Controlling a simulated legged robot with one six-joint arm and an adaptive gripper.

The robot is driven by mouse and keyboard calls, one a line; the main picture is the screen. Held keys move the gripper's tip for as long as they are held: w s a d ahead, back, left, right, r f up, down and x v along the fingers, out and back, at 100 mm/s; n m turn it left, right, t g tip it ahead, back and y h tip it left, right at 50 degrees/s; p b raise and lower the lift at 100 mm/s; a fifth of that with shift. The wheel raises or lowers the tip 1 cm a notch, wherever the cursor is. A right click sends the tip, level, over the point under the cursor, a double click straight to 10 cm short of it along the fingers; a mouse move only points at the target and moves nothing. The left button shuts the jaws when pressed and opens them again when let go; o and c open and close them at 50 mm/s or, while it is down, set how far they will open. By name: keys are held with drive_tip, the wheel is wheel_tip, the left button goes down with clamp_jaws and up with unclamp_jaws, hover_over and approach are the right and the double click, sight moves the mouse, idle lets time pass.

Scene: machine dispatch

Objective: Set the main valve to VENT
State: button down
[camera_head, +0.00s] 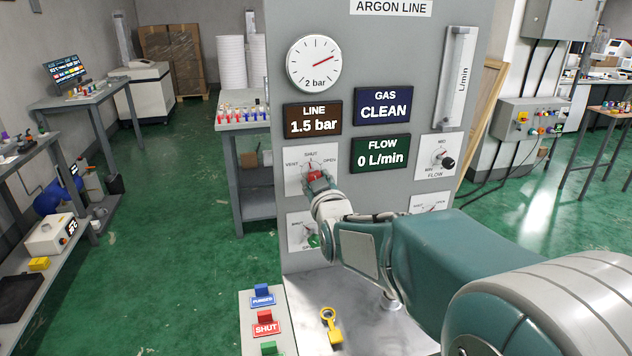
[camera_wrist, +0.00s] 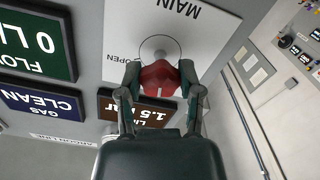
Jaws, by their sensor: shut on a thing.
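The main valve is a red knob (camera_head: 314,175) on a white plate (camera_head: 293,183) marked VENT at left, SHUT at top and OPEN at right. My gripper (camera_head: 319,181) is shut on this knob, covering much of it. In the wrist view, which is upside down, the red knob (camera_wrist: 160,78) sits between the two fingers of my gripper (camera_wrist: 161,80), one on each side. The word MAIN shows on its plate (camera_wrist: 205,45).
A black flow knob (camera_head: 447,162) is to the right. A green knob (camera_head: 313,240) is below. A yellow key-like part (camera_head: 330,322) lies on the ledge.

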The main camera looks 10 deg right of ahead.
drive_tip(key=n, duration=0.4)
drive_tip(key=shift+n, duration=0.3)
drive_tip(key=n, duration=0.4)
drive_tip(key=shift+n, duration=0.4)
drive_tip(key=shift+c, duration=1.3)
unclamp_jaws()
drive_tip(key=shift+a, duration=0.1)
